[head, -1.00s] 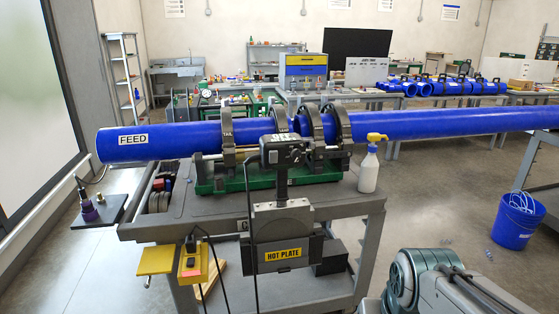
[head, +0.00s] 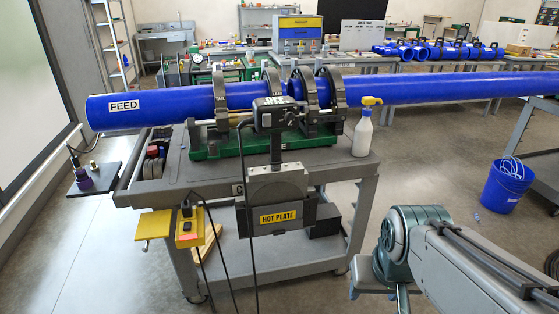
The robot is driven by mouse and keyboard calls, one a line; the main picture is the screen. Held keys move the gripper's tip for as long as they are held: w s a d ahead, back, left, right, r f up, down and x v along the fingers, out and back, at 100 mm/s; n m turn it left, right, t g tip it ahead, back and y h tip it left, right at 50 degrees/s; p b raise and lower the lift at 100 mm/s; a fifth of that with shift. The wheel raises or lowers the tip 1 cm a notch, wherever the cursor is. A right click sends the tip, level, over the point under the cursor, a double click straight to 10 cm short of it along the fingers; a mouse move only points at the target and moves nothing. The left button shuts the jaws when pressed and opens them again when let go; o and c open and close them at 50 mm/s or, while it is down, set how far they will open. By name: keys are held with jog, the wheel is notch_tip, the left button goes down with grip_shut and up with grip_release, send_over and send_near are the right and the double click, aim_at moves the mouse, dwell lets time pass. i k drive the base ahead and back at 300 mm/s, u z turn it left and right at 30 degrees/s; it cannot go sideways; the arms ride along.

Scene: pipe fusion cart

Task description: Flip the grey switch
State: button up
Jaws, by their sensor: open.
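In the head view, the cart carries a hot plate unit (head: 281,214) hanging at its front side, with a dark control box (head: 271,115) on top of its post. A yellow box (head: 189,228) with a dark fitting on top hangs at the cart's front left, with black cables. I cannot make out a grey switch for certain; it is too small or hidden. My gripper is not in view. Only links of my arm show at the lower right, to the right of the cart and apart from it.
A long blue pipe (head: 165,107) lies in black clamps across the cart (head: 226,183). A spray bottle (head: 363,132) stands on the cart's right end. A blue bucket (head: 506,186) stands on the floor at right. Floor between the cart and bucket is free.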

aim_at(267, 118)
jog(key=k, duration=1.35)
jog(key=u, duration=0.55)
jog(key=i, duration=0.7)
jog(key=u, duration=0.65)
jog(key=i, duration=0.85)
jog(key=z, duration=0.8)
jog(key=i, duration=0.55)
jog(key=z, duration=0.45)
